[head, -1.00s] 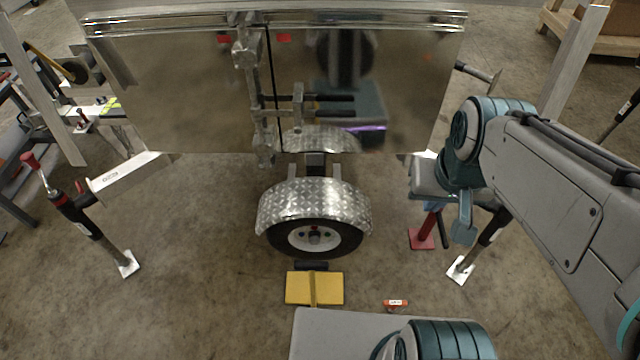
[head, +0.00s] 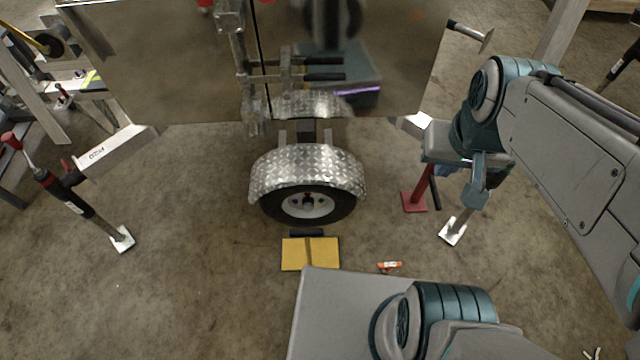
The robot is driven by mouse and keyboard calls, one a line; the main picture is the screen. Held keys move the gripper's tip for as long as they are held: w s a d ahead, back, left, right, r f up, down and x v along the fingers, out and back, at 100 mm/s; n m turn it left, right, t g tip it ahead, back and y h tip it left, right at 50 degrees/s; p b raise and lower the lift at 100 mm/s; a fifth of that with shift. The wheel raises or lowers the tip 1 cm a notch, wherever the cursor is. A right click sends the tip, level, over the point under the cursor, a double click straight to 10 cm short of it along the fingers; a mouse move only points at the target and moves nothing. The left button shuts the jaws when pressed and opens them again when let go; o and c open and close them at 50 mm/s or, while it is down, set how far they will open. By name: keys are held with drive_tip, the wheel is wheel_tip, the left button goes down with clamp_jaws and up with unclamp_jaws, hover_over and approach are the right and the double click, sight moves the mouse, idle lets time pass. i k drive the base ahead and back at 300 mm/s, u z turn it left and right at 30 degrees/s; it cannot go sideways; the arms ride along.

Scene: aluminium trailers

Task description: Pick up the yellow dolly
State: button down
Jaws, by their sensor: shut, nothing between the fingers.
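A flat yellow block (head: 296,254) with a dark stripe across its middle lies on the concrete floor, just in front of the trailer wheel (head: 308,203). It is the yellow thing nearest to me, and a small dark piece sits behind it. My gripper (head: 474,197) hangs at the right, pointing down, shut and empty. It is well to the right of the yellow block and apart from it. At the upper left a yellow bar (head: 24,36) ends at a dark wheel, partly cut off by the frame edge. I cannot tell which of these is the dolly.
The shiny trailer body (head: 170,70) rises behind the wheel and its diamond-plate fender (head: 306,170). A jack stand (head: 75,195) is at left; a red-based stand (head: 415,202) is near my gripper. A small orange item (head: 389,266) lies right of the block.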

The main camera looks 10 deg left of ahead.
sight(297, 253)
drive_tip(key=z, duration=0.25)
drive_tip(key=k, duration=0.45)
drive_tip(key=u, duration=2.8)
drive_tip(key=i, duration=1.45)
drive_tip(key=z, duration=2.8)
